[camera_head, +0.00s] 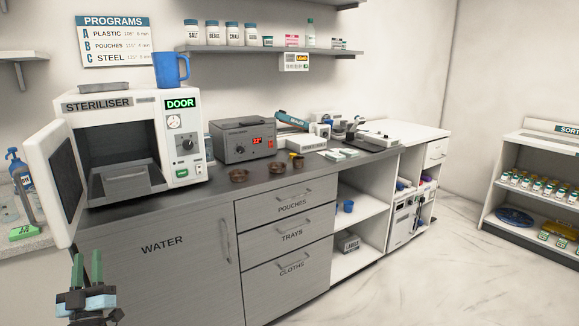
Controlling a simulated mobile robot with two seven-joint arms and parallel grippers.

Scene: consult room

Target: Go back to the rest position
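My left gripper (87,268) is at the bottom left of the head view, pointing up, in front of the counter's WATER door (165,265). Its two green-tipped fingers stand apart with nothing seen between them. It is below the steriliser's open door and touches nothing that I can make out. My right gripper is not in view.
The steriliser (190,109) stands on the counter with its door (62,185) swung open to the left. A blue mug (170,70) is on top. A grey box (232,152) and brown bowls sit to its right. A stocked shelf unit (540,150) stands at right; the floor (430,275) between is clear.

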